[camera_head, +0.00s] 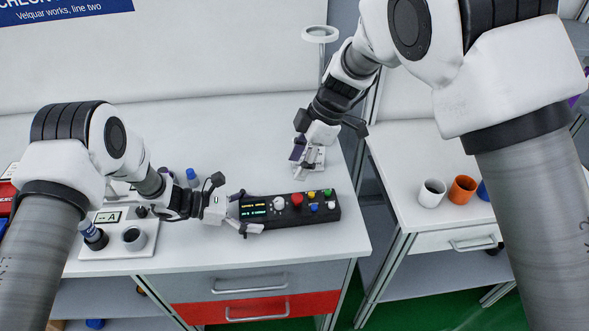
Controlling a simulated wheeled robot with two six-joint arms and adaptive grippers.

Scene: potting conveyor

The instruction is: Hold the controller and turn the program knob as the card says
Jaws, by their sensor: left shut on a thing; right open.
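The controller (330,208) is a long black box lying on the white table. It has a lit screen (254,209) at its left end, a white knob (279,204), a large red button (297,199) and several small coloured buttons. My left gripper (243,212) is shut on the controller's left end, its fingers at the screen end. My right gripper (304,168) is open behind the controller, above and apart from the knob. A small card (107,217) showing an arrow and the letter A is at the left. The screen's text is too small to read.
A side table (400,190) at the right carries a white cup (432,193) and an orange cup (462,190). The table's back middle is clear.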

